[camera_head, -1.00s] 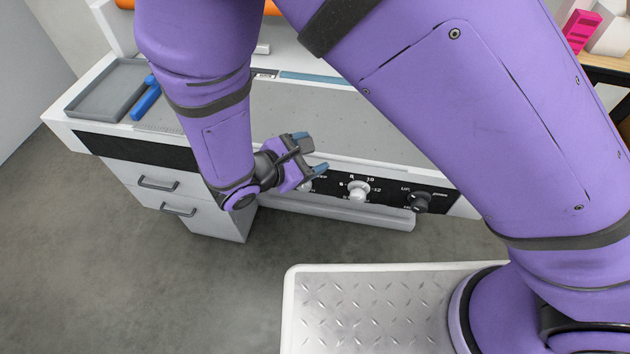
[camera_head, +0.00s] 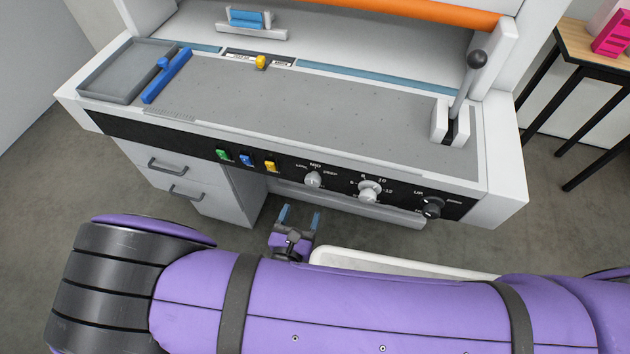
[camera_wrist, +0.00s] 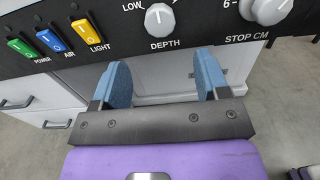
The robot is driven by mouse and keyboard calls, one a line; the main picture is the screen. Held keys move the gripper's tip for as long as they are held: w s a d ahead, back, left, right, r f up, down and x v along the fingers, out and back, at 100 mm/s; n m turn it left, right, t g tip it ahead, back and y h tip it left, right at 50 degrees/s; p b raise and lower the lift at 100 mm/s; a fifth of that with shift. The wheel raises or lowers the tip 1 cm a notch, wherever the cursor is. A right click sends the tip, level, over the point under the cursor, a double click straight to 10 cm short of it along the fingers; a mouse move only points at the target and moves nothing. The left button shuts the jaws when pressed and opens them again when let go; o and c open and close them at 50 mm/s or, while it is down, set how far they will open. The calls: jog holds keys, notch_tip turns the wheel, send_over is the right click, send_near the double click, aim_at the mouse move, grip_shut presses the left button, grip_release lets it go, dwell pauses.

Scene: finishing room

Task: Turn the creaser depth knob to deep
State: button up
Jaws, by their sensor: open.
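The creaser depth knob (camera_head: 313,179) is a light grey dial on the black front panel, with LOW, MID and DEEP printed around it. In the wrist view the knob (camera_wrist: 159,21), labelled DEPTH, shows at the top centre; its mark points about straight up, and LOW is at its left. My gripper (camera_head: 300,214) is open and empty, below and in front of the panel. In the wrist view its blue fingers (camera_wrist: 162,75) stand apart, with the knob beyond and between them, not touching it.
The stop knob (camera_head: 369,190) and a dark knob (camera_head: 433,207) sit to the right. Green (camera_head: 223,155), blue (camera_head: 247,159) and yellow (camera_head: 271,166) switches sit to the left. A lever (camera_head: 468,88) rises at the right.

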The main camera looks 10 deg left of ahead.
aim_at(312, 185)
jog(key=w, duration=1)
jog(key=shift+d, duration=0.4)
jog(key=c, duration=0.9)
